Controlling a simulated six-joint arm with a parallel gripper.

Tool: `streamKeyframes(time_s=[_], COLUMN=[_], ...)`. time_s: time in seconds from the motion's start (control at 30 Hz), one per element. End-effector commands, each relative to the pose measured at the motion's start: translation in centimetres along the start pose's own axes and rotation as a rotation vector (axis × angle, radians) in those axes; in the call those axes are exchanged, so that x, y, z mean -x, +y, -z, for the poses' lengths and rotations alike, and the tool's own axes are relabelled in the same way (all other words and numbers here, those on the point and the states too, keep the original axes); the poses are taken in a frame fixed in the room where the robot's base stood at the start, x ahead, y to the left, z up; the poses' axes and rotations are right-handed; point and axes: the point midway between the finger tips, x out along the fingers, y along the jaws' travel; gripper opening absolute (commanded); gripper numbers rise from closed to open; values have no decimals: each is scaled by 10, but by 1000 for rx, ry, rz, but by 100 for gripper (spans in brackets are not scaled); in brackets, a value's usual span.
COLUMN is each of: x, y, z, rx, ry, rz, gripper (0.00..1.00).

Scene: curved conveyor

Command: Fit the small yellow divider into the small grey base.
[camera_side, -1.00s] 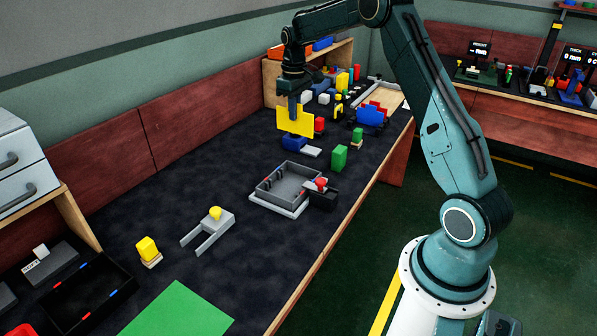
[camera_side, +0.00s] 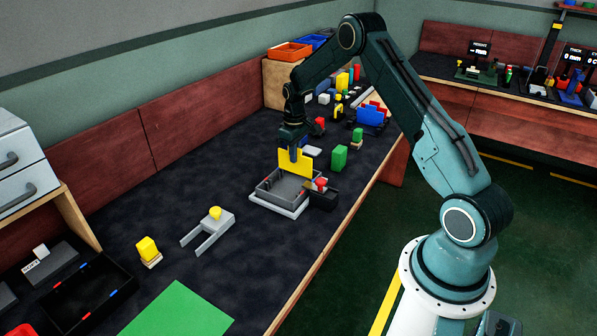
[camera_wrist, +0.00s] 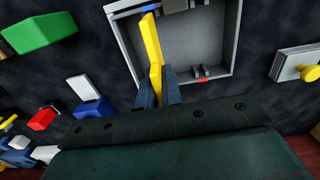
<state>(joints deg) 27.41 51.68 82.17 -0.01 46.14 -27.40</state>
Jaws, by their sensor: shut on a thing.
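The yellow divider (camera_side: 294,163) is a thin flat plate held upright in my gripper (camera_side: 294,150). It also shows edge-on in the wrist view (camera_wrist: 153,50), with my gripper's fingers (camera_wrist: 157,92) shut on its two sides. The small grey base (camera_side: 271,203) is an open square tray with walls, with small slots and red and blue marks. In the side view the divider is over the far part of the base, and its lower edge appears at or just above the rim; contact cannot be told. The base's walls and inside also show in the wrist view (camera_wrist: 232,42).
A black block with a red knob (camera_side: 321,184) stands against the base's right side. A green block (camera_side: 339,157) is behind it. A grey forked piece with a yellow knob (camera_side: 215,213) lies at the left, with clear dark table between.

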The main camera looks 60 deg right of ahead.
Motion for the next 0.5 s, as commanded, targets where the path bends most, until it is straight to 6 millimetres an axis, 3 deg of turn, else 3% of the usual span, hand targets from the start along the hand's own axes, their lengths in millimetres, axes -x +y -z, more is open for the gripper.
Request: streamKeyframes(time_s=[0.23,0.5], x=[-7,-37], y=[0,0], z=[0,0], rx=[0,0], ry=[-2,-1], rz=[1,1], gripper=[0,0])
